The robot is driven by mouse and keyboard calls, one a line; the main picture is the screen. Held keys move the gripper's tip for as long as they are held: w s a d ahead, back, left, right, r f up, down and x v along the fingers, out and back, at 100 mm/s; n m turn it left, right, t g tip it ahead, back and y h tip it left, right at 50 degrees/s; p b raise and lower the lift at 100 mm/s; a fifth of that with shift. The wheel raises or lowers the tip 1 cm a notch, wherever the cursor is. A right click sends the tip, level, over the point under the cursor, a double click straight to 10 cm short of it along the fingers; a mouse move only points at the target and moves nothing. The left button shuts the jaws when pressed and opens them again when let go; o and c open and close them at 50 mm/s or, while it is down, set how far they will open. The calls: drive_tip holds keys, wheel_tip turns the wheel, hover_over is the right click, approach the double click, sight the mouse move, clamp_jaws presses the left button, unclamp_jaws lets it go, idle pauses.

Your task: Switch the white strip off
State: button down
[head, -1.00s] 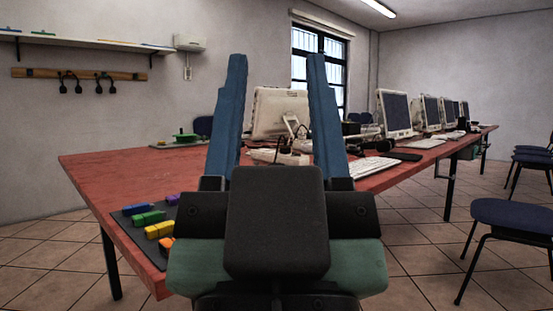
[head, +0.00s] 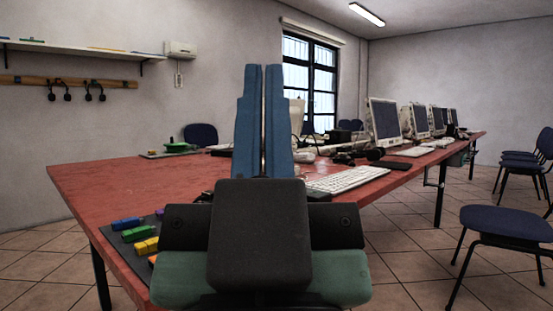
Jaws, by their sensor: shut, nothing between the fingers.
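My gripper (head: 263,72) is shut and empty, its two blue fingers side by side with only a thin slit between them. It points up and forward in the middle of the head view, in front of the red table (head: 125,182). I cannot pick out the white strip for certain. A small pale object (head: 304,157) shows on the table just right of the fingers, but it is too small to tell what it is. The fingers and the gripper's dark body hide the middle of the table, and any switch there is not visible.
A white keyboard (head: 347,179) lies right of my gripper, with dark items behind it. Several monitors (head: 384,119) line the table's right side. Coloured blocks (head: 145,245) lie on a dark mat at the front left. The table's left part is mostly clear. A chair (head: 505,222) stands right.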

wheel_tip(320, 180, up, 55)
drive_tip(key=p, duration=5.3)
drive_tip(key=shift+p, duration=0.3)
drive_tip(key=shift+f, duration=0.15)
